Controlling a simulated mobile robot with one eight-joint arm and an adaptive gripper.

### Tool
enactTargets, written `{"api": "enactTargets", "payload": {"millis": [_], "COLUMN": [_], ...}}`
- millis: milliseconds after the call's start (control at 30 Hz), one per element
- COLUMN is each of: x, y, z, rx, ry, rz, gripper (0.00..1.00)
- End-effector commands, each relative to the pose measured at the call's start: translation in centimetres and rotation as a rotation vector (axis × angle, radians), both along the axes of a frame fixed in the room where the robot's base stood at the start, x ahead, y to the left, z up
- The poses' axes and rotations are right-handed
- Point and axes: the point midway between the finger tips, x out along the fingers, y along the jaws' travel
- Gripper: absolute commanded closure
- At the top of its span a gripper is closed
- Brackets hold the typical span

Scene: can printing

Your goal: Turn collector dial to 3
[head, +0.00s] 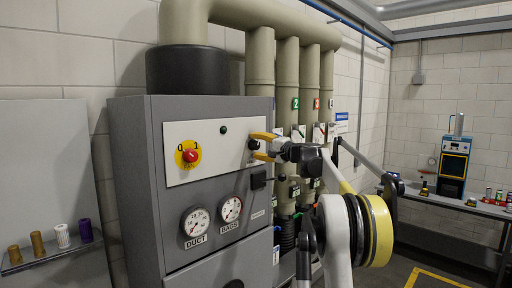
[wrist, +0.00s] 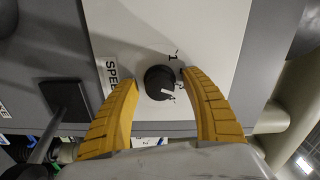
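The collector dial is a black round knob (wrist: 160,79) on a white panel (wrist: 210,30), beside a partly hidden label starting "SPE". A numeral 1 shows near its upper right in the wrist view. A white pointer mark on the knob faces lower right there; the other numerals are too small or covered to read surely. In the head view the knob (head: 253,144) is at the panel's right end. My gripper (head: 256,146) is open, with its yellow fingers on either side of the knob. In the wrist view, gaps show between my gripper's fingers (wrist: 158,80) and the knob.
A red switch on a yellow plate (head: 190,155) is at the panel's left. Duct (head: 195,222) and bags (head: 230,208) gauges sit below. A black box (head: 258,179) protrudes just under the dial. Vertical pipes (head: 288,80) stand right of the cabinet.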

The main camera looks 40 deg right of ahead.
Motion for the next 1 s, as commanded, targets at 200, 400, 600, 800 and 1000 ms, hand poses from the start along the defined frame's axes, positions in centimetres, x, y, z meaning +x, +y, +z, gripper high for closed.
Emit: {"api": "enactTargets", "payload": {"millis": [200,400,600,800,1000], "x": [-0.3,-3.5,-8.1,-11.1,-12.0], "y": [-0.1,-0.4,-0.7,-0.9,-0.9], "z": [0.0,0.0,0.0,0.0,0.0], "rx": [0.000,0.000,0.000,0.000,0.000], "ry": [0.000,0.000,0.001,0.001,0.000], "rz": [-0.001,-0.003,-0.002,-0.002,0.001], "gripper": [0.45,0.45,0.45,0.45,0.45]}}
